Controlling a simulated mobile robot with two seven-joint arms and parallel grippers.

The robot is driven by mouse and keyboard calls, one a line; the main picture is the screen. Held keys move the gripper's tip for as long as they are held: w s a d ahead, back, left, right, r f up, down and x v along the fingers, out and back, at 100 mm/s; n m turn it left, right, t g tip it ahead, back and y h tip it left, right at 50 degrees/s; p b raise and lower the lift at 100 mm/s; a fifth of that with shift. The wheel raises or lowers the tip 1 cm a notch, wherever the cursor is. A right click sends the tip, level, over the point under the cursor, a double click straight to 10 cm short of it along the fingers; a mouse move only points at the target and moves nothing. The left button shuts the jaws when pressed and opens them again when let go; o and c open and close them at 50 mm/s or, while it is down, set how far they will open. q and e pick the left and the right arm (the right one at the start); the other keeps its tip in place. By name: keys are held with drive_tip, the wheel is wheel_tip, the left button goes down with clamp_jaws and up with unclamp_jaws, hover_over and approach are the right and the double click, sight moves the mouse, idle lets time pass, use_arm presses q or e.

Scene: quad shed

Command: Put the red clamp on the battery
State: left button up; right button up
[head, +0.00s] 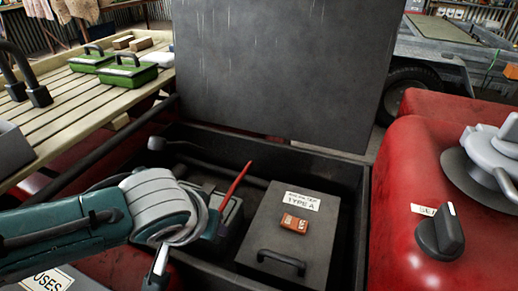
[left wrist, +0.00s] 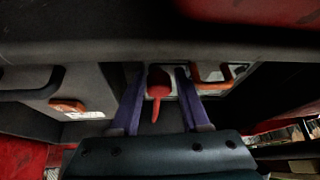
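In the head view a slim red piece (head: 238,178), which looks like the red clamp's handle, sticks up at a tilt beside my left wrist. In the left wrist view the red clamp (left wrist: 158,84) sits between the two purple fingers of my left gripper (left wrist: 161,72), with narrow dark gaps on both sides. The fingers look open around it. A grey case (head: 230,215) partly hidden behind my wrist may be the battery, but I cannot tell for sure. My right gripper is not in view.
The open dark bin (head: 345,172) has a raised lid (head: 285,65). Inside, right of my wrist, stands a grey box (head: 262,222) marked TYPE A, with an orange block (head: 294,223) on top. A red tank (head: 420,180) with a black knob (head: 440,232) stands at right. Green boxes (head: 127,73) stand on slats.

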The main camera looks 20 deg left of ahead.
use_arm(q)
drive_tip(key=shift+o, duration=0.7)
drive_tip(key=shift+s+f, duration=0.15)
drive_tip(key=shift+s, duration=0.1)
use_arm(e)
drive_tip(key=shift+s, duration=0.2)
use_arm(q)
drive_tip(key=shift+o, duration=1.1)
drive_tip(key=shift+w, duration=0.15)
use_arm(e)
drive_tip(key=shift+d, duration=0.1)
use_arm(q)
drive_tip(key=shift+r, duration=0.2)
